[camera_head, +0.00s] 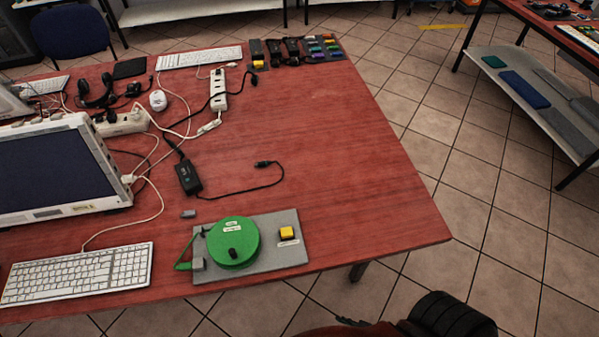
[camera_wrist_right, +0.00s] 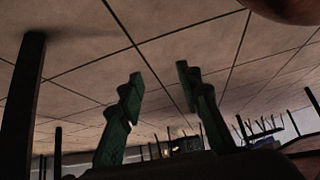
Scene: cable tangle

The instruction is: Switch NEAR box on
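A grey board (camera_head: 277,262) lies near the table's front edge in the head view. It carries a round green reel (camera_head: 232,242) with a small black knob and a white label. A yellow switch or button (camera_head: 287,232) sits on its right part, beside a small label. The labels are too small to read, so I cannot tell which thing is named NEAR. The board does not show there. My left gripper is not in view.
A white keyboard (camera_head: 79,273) lies left of the board, with a monitor (camera_head: 55,170) behind it. A black adapter (camera_head: 189,178) with its cable, and white power strips (camera_head: 218,92), lie farther back.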

